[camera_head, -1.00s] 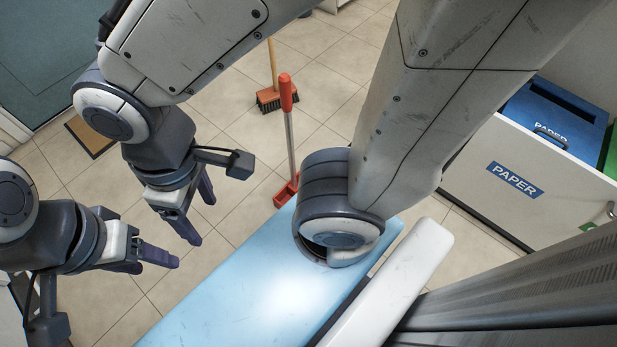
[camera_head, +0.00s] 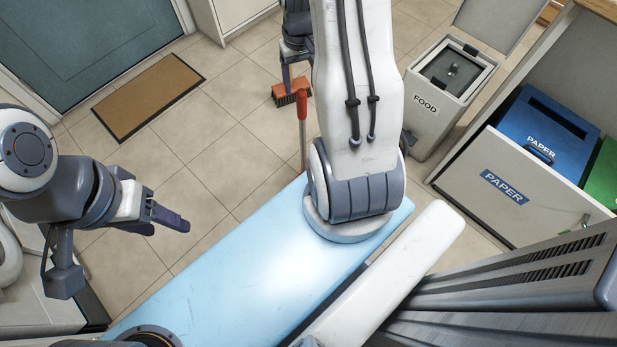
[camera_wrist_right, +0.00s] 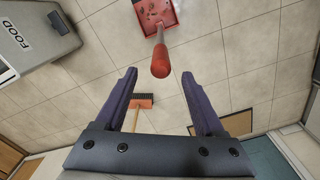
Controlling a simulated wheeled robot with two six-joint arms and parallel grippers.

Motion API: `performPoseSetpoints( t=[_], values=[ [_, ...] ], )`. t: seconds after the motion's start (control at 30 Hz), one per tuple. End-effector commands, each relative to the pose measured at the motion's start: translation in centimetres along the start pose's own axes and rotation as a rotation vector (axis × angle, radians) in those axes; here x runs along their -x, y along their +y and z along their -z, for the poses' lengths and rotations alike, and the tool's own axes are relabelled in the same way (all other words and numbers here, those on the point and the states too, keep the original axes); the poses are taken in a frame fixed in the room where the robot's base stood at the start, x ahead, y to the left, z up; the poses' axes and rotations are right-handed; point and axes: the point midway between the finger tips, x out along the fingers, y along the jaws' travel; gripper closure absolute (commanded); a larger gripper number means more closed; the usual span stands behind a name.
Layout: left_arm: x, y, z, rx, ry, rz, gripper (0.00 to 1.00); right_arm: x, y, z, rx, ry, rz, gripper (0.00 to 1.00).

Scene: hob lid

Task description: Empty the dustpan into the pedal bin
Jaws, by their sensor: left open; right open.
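The dustpan's red pan (camera_wrist_right: 158,14) lies on the tiles at the top of the right wrist view, with dark bits in it. Its handle rises toward the camera and ends in a red grip (camera_wrist_right: 160,61); the grip (camera_head: 302,104) also shows in the head view, where the pan is hidden. My right gripper (camera_wrist_right: 158,85) is open and empty, with the grip beyond and between its fingertips, apparently apart. A grey bin labelled FOOD (camera_head: 426,112) stands to the right, its top apparently open; a dark part at its base may be a pedal. My left gripper (camera_head: 170,217) is open and empty.
A broom's brush head (camera_head: 291,93) is near the dustpan. A drawer labelled PAPER (camera_head: 505,190) holds a blue bin (camera_head: 545,130) and a green one (camera_head: 602,175). A brown mat (camera_head: 148,95) lies by the door. Tiles left of centre are clear.

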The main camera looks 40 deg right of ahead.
Motion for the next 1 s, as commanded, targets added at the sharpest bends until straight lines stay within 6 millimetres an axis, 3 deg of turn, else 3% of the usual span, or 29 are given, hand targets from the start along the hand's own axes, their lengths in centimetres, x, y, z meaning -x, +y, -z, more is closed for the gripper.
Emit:
performPoseSetpoints(
  t=[0.03,0.1,0.37,0.7,0.93,0.97,1.0],
  values=[
    [-0.7,-0.1,-0.1,0.000,0.000,0.000,0.43,-1.4,0.0,-0.1,0.001,-0.005,0.001,0.29],
    [-1.1,-0.1,-0.1,0.000,0.000,0.000,0.43,-2.4,-0.1,-0.1,0.001,-0.003,0.000,0.29],
    [-1.6,-0.1,-0.1,0.000,0.000,0.000,0.43,-4.2,-0.1,-0.1,0.002,-0.002,0.000,0.29],
    [-3.7,-0.3,-0.2,0.000,0.000,0.000,0.43,-8.7,-0.1,-0.4,0.002,-0.003,0.001,0.29],
    [-3.6,-0.3,-0.2,0.000,0.000,0.000,0.43,-8.8,-0.1,-0.3,0.002,0.000,0.000,0.29],
    [-3.6,-0.3,-0.2,0.000,0.000,0.000,0.43,-8.8,-0.1,-0.3,0.002,0.000,0.000,0.33],
    [-3.6,-0.3,-0.2,0.000,0.000,0.000,0.43,-8.8,-0.1,-0.3,0.002,0.000,0.000,0.48]
  ],
)
